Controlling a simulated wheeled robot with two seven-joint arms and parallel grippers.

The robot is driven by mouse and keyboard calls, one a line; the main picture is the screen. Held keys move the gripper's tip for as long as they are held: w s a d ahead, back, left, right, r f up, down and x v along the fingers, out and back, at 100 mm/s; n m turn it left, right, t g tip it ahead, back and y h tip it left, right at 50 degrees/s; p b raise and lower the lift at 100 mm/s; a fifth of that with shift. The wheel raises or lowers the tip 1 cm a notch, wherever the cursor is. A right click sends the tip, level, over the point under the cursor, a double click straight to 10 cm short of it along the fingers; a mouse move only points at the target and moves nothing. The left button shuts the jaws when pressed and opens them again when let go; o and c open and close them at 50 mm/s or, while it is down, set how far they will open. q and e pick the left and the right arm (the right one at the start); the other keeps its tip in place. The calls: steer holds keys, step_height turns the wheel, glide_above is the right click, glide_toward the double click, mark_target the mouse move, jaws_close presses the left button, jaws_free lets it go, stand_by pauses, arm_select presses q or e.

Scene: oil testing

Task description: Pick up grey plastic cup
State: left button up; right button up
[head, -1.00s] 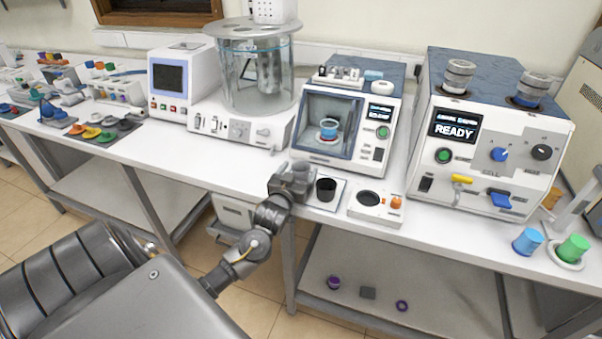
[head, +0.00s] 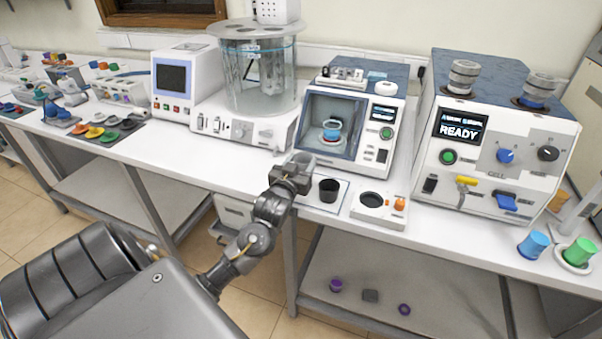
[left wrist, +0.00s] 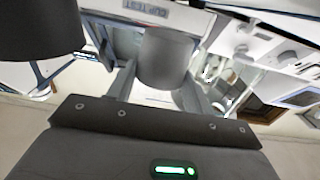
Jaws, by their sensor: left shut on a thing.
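My left gripper (head: 293,172) is shut on a grey cup (left wrist: 165,60). In the left wrist view the cup sits between the two fingers. In the head view the gripper is at the front edge of the bench, left of a black cup, and the grey cup is hard to tell from the grey fingers. I cannot tell how far the cup is above the bench. My right gripper is not in view.
The black cup (head: 329,190) stands on a white mat just right of my gripper and also shows in the left wrist view (left wrist: 40,28). A small white device (head: 379,208) is further right. A chamber machine (head: 350,130) with a blue cup stands behind.

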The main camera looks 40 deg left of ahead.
arm_select(q)
steer(key=s+d+r, duration=0.9)
steer(key=s+d, duration=0.1)
steer(key=d+f+m+h, duration=0.2)
steer(key=d+h, duration=0.1)
steer(key=d, duration=0.3)
steer(key=d+f+m+t+h, duration=0.1)
steer(key=d+f+h, duration=0.1)
steer(key=d, duration=0.4)
steer(key=shift+w+d+f+m+h+p, duration=0.15)
steer(key=shift+d+f+m+h+p, duration=0.15)
steer(key=shift+m+h+p, duration=0.1)
